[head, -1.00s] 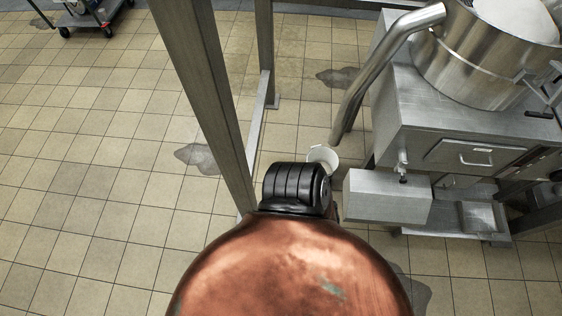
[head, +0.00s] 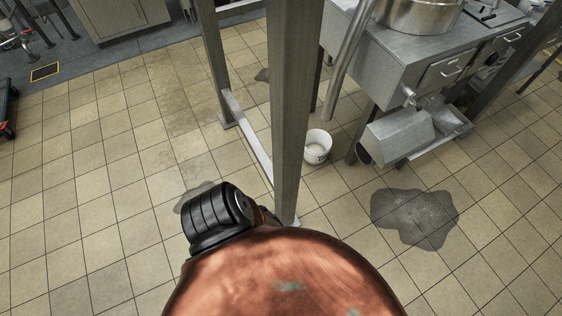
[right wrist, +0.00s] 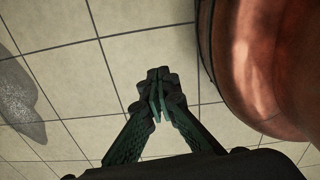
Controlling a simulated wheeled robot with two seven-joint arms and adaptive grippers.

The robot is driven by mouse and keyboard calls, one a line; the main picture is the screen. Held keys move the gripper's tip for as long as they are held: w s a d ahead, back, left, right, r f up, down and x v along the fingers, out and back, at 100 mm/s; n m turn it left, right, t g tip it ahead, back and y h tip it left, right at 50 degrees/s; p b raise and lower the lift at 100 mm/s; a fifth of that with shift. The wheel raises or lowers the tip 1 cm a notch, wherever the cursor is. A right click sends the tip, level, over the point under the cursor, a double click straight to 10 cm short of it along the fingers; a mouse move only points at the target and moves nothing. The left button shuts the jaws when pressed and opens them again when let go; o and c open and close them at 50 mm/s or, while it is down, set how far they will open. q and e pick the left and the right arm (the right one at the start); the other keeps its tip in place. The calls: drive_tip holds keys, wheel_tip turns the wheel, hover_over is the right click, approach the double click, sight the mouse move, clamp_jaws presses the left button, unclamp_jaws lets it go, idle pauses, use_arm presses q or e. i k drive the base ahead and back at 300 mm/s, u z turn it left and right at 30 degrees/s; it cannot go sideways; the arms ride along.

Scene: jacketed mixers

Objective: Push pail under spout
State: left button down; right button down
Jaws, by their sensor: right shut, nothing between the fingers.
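A small white pail (head: 317,150) stands upright on the tiled floor in the head view, just right of a steel post. The spout, a steel pipe (head: 347,62), slopes down beside the steel machine, and its lower end is above and slightly right of the pail in the picture. I cannot tell whether the pail is directly below it. My right gripper (right wrist: 157,98) shows in the right wrist view, shut and empty over bare floor tiles. The pail is not in that view. Neither gripper shows in the head view.
A steel post (head: 292,105) rises left of the pail, with a low rail (head: 247,135) on the floor. The steel machine (head: 390,60) stands to the right, with a dark wet patch (head: 415,217) in front. The floor at left is mostly clear.

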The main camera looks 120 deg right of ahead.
sight(318, 142)
drive_tip(key=z, duration=0.1)
drive_tip(key=i, duration=0.3)
drive_tip(key=z, duration=2.4)
drive_tip(key=i, duration=2.75)
drive_tip(key=z, duration=1.85)
drive_tip(key=i, duration=0.25)
drive_tip(key=z, duration=0.65)
